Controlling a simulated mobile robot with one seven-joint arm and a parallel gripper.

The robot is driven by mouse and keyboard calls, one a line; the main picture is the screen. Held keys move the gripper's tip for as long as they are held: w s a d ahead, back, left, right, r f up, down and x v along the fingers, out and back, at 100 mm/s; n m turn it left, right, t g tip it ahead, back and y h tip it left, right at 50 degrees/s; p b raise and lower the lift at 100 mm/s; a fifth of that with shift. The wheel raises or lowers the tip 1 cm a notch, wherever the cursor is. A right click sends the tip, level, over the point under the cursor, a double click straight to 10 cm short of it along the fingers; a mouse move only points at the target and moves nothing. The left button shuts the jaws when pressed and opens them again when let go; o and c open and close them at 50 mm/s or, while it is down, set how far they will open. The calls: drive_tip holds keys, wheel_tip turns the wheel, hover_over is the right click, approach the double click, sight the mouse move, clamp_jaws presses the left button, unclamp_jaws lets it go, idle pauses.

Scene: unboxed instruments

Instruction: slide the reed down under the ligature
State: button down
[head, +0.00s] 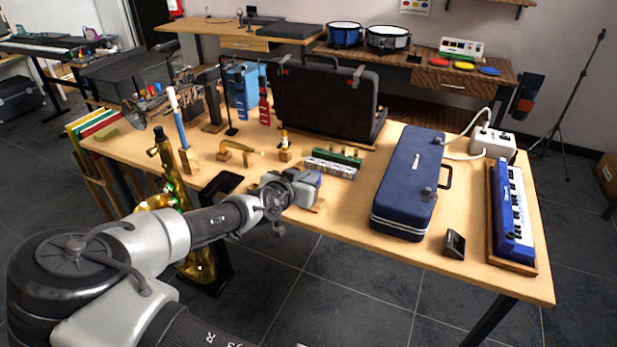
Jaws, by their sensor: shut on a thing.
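My gripper (304,188) is over the front edge of the wooden table (350,227), left of the blue case. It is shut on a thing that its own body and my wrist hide. A small wooden base (318,206) shows just below and beside the gripper. I cannot make out the reed, the ligature or a mouthpiece there. A small upright orange and white piece on a wooden block (284,155) stands behind the gripper; it is too small to tell what it is.
A blue case (408,185) stands right of the gripper, with a small black device (454,243) and a blue melodica (511,215) beyond. Harmonicas (330,168) lie just behind. A saxophone (168,165) stands left, near my arm. An open black case (328,100) stands at the back.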

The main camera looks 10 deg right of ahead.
drive_tip(key=shift+f, duration=0.15)
drive_tip(key=c, duration=1.7)
unclamp_jaws()
drive_tip(key=p+v, duration=0.3)
drive_tip(key=v, duration=1.4)
drive_tip(key=shift+s+a, duration=0.1)
drive_tip(key=shift+s, duration=0.05)
